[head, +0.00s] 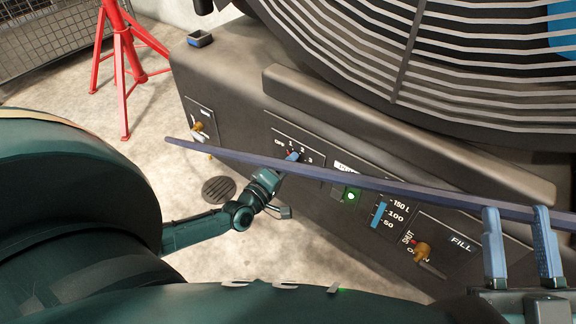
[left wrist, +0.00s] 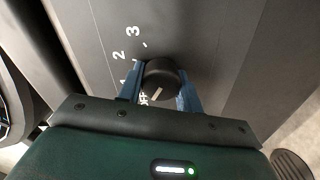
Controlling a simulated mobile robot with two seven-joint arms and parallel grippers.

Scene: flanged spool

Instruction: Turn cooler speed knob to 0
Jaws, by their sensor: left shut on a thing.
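The speed knob (left wrist: 160,78) is round and black with a pale pointer line, on the cooler's dark front panel. Its dial reads OFF, 1, 2 and 3; I see no 0. In the left wrist view the pointer line slants down and slightly left, close to the OFF mark. My left gripper (left wrist: 160,92) is shut on the knob, one blue finger on each side. In the head view my left gripper (head: 290,158) covers most of the knob. My right gripper (head: 521,245) is at the lower right, its blue fingers apart with nothing seen gripped between them.
A long dark bar (head: 330,177) crosses in front of the panel, passing by the right fingertips. The panel also bears a green lit button (head: 351,196), a level gauge (head: 380,214) and a brass fill valve (head: 422,252). A red stand (head: 122,60) is at left.

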